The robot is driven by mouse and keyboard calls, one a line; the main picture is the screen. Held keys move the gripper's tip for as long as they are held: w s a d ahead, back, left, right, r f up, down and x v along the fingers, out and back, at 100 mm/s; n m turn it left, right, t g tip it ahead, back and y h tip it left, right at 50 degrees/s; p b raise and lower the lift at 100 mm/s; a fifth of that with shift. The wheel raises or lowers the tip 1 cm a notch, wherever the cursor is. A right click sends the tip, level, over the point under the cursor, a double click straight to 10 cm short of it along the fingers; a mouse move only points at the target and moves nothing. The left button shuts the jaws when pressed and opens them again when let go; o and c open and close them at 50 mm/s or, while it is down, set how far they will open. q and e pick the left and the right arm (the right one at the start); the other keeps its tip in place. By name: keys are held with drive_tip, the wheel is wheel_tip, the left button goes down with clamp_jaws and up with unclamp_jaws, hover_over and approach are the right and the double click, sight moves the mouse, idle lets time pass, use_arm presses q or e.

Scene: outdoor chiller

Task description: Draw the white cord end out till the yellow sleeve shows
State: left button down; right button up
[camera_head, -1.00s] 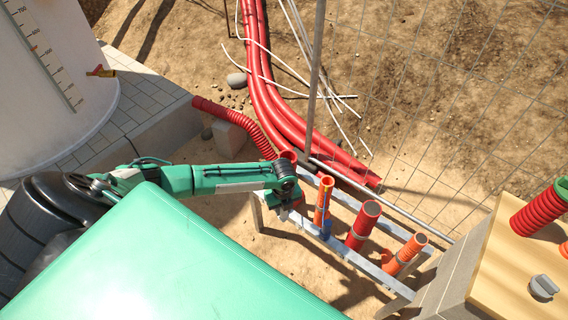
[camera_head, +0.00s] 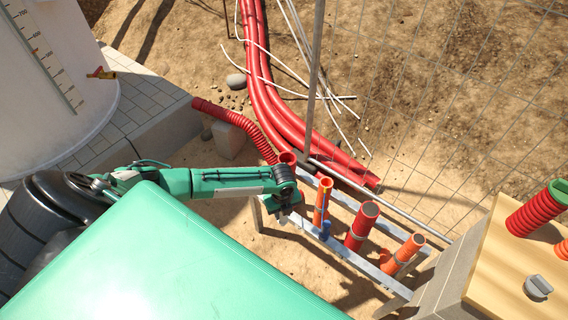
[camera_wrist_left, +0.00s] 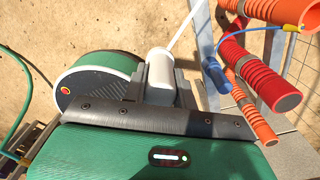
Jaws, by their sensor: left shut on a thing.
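The white cord end (camera_wrist_left: 159,62) is a thick white piece between the grey fingers of my left gripper (camera_wrist_left: 160,82) in the left wrist view. My left gripper is shut on it. A thin white cord (camera_wrist_left: 186,27) runs from it up and to the right. No yellow shows on the visible part of this cord. In the head view my left gripper (camera_head: 281,209) is small and partly hidden, beside the grey rack (camera_head: 338,246); the white cord end cannot be made out there. My right gripper is not in view.
Orange and red pipe stubs (camera_head: 362,227) stand in the rack. A wooden-topped box (camera_head: 520,262) stands at right, a white tank (camera_head: 50,85) at left. Wire mesh runs behind the rack.

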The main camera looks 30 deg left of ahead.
sight(282, 217)
use_arm(q)
drive_tip(key=shift+s+d+r, duration=0.1)
drive_tip(key=shift+s, duration=0.05)
drive_tip(key=shift+s+d+r+p, duration=0.35)
drive_tip(key=shift+s+r+p, duration=0.2)
drive_tip(key=shift+p, duration=0.5)
drive_tip(key=shift+s+d+r+p, duration=0.2)
drive_tip(key=shift+s+d+p, duration=0.05)
drive_tip(key=shift+s+p, duration=0.2)
idle(0.9)
drive_tip(key=shift+s+d+r+p, duration=0.4)
drive_tip(key=shift+s+r+p, duration=0.15)
drive_tip(key=shift+p, duration=0.3)
drive_tip(key=shift+s+d, duration=0.2)
drive_tip(key=shift+s, duration=0.15)
